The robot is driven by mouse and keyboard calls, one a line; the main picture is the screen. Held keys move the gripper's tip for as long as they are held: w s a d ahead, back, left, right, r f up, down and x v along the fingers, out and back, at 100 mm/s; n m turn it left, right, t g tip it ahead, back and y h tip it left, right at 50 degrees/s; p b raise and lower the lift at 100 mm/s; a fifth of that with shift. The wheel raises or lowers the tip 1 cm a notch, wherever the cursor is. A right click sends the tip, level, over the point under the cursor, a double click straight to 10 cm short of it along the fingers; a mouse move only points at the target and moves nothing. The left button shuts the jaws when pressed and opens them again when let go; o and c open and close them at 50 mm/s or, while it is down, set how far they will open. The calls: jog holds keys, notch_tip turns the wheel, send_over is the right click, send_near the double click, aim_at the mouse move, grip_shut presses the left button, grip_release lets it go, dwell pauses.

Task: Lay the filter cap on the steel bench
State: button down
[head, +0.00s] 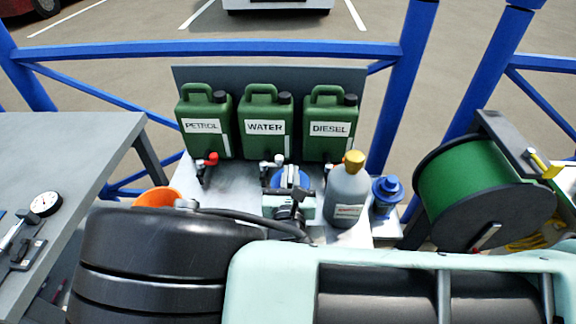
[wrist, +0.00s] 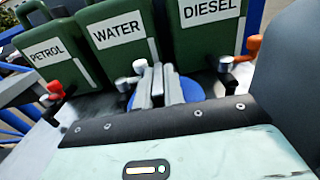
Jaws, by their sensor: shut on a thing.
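A round blue cap, which I take as the filter cap (head: 292,178), is at my gripper (head: 287,190), in front of the WATER can. In the wrist view, the grey fingers of my gripper (wrist: 158,86) are close together over the blue cap (wrist: 191,88), which shows on both sides of them. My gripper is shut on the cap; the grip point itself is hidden. I cannot tell whether the cap touches the surface below. The grey steel bench (head: 92,135) is at the left, apart from my gripper.
Green PETROL (head: 205,145), WATER (head: 265,145) and DIESEL (head: 329,145) cans stand behind. A grey bottle (head: 347,195) and blue fitting (head: 385,197) stand right of my gripper. An orange item (head: 157,197) is left. A dial gauge (head: 46,204) lies on the bench; its far part is clear.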

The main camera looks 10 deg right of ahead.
jog(key=shift+f, duration=0.1)
jog(key=c, duration=1.5)
grip_release()
jog(key=shift+s, duration=0.1)
jog(key=s, duration=0.4)
jog(key=s+a+p, duration=0.1)
jog(key=s, duration=0.2)
jog(key=s+a+p, duration=0.1)
jog(key=s, duration=0.3)
jog(key=shift+s+a, duration=0.15)
jog(key=shift+s, duration=0.15)
